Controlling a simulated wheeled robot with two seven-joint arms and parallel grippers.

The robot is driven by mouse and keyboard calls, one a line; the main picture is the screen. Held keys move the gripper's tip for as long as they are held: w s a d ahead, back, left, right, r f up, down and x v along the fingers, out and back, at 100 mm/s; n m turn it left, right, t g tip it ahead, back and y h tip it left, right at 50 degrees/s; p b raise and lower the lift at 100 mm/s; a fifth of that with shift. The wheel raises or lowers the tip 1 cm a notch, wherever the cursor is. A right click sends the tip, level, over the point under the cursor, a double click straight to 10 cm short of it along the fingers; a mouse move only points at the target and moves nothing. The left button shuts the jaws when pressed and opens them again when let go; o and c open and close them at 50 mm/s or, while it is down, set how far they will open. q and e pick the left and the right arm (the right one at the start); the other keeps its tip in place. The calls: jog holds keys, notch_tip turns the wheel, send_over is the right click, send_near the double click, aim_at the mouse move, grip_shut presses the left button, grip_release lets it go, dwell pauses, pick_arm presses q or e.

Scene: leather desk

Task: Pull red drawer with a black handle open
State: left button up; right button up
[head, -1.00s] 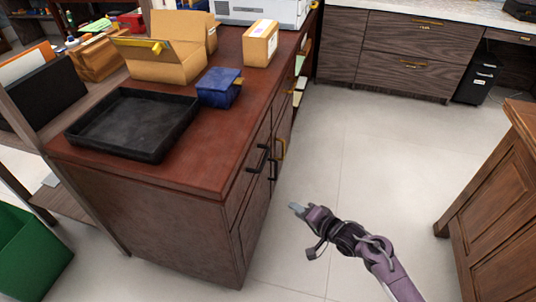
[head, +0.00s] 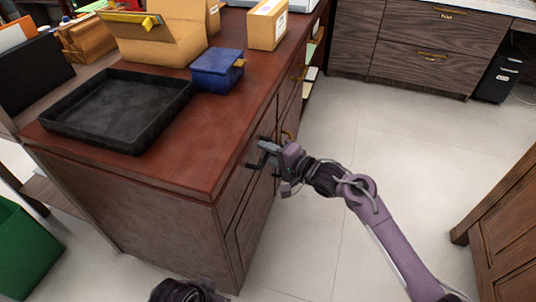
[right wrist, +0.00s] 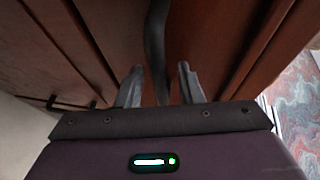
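The red-brown drawer (head: 235,189) is in the side of the desk, under the top, and looks shut. Its black handle (head: 253,165) is partly hidden by my right gripper (head: 266,152). In the right wrist view the handle (right wrist: 156,45) runs upright between the two fingers of my right gripper (right wrist: 160,86). The fingers are apart, one on each side of the handle, with gaps showing. My left gripper does not show; only a dark part of my arm is at the bottom edge of the head view.
A black tray (head: 120,112), a blue box (head: 217,70) and cardboard boxes (head: 160,40) stand on the desk top. A lower door with another handle is beneath the drawer. The pale floor (head: 390,165) right of the desk is clear. A wooden cabinet (head: 505,225) stands at right.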

jog(key=shift+w+a, duration=0.1)
grip_shut()
dwell(0.4)
